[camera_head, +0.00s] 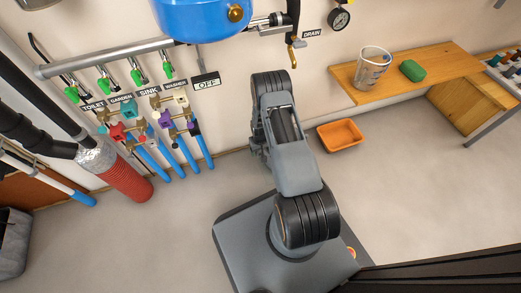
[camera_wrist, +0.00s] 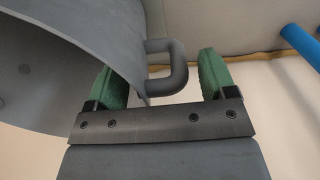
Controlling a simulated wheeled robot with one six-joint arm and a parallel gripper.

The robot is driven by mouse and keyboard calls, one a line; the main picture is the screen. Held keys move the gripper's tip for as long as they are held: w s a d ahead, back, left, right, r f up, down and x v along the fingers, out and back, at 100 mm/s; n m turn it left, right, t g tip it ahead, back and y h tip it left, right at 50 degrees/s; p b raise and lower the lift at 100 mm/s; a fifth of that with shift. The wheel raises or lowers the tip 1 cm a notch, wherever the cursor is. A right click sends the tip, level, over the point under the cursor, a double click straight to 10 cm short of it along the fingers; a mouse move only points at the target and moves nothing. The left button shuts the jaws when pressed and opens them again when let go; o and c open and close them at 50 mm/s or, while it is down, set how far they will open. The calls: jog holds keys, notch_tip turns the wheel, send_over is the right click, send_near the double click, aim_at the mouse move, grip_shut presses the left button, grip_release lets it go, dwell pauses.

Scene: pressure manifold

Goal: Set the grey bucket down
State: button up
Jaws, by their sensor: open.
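The grey bucket (camera_wrist: 65,55) fills the upper left of the wrist view, its wall curving over the left finger. Its looped side handle (camera_wrist: 178,66) stands between the two green fingers of my gripper (camera_wrist: 160,72). The fingers are open and apart, one on each side of the handle, with a clear gap to the right finger. The left finger lies close to the bucket wall; I cannot tell whether they touch. In the head view my arm hides the gripper and I cannot make out the held-side bucket there.
A grey container (camera_head: 12,240) stands at the left edge. Blue pipes and labelled valves (camera_head: 160,125) line the wall left of my arm. An orange tub (camera_head: 341,135) sits on the floor to the right, below a wooden bench (camera_head: 430,70).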

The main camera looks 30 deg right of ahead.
notch_tip(320, 180, up, 12)
jog(key=p, duration=0.5)
jog(key=shift+p, duration=0.35)
jog(key=shift+a, duration=0.1)
